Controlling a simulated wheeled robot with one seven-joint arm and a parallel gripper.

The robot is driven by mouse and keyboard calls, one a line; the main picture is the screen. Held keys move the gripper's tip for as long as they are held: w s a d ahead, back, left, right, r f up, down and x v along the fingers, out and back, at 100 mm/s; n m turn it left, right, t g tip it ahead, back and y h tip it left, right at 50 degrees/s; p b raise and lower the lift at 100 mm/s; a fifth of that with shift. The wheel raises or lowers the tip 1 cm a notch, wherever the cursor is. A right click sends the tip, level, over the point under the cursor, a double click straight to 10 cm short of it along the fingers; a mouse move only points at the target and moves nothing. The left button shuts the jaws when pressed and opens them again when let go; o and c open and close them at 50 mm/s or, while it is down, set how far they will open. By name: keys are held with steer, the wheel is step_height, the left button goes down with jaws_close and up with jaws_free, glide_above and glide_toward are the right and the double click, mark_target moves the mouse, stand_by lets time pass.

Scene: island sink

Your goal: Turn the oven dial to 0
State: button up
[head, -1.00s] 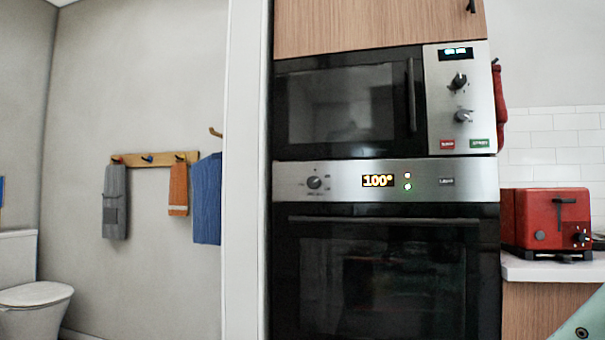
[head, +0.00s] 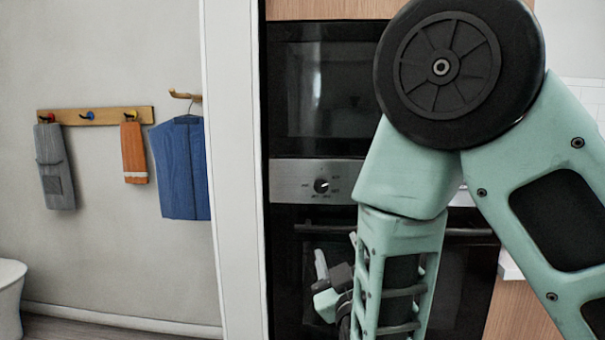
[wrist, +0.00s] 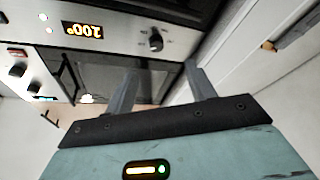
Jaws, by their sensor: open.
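The oven dial (head: 321,185) is a round dark knob on the oven's steel control strip, left of my arm in the head view. In the wrist view the dial (wrist: 155,40) lies just beyond and between my fingertips, apart from them. The oven display (wrist: 82,30) beside it reads 100° there; my arm hides it in the head view. My gripper (wrist: 160,68) is open and empty. In the head view my gripper (head: 335,258) is below the dial, in front of the oven door, partly hidden by my forearm.
The oven door handle (head: 312,229) runs across just below the control strip. The microwave (head: 318,90) is above the oven. A white wall edge (head: 232,170) stands close on the left. Towels hang from a hook rail (head: 70,115) farther left.

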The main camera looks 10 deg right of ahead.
mark_target(321, 187)
steer(key=shift+t, duration=0.3)
steer(key=p+x, duration=0.1)
steer(key=x, duration=0.5)
steer(key=r+p+x, duration=0.1)
steer(key=p+x, duration=0.1)
steer(key=x, duration=0.4)
steer(key=p+x, duration=0.1)
steer(key=x, duration=0.5)
steer(key=shift+s+r, duration=0.2)
steer(key=shift+s, duration=0.1)
steer(key=c, duration=1)
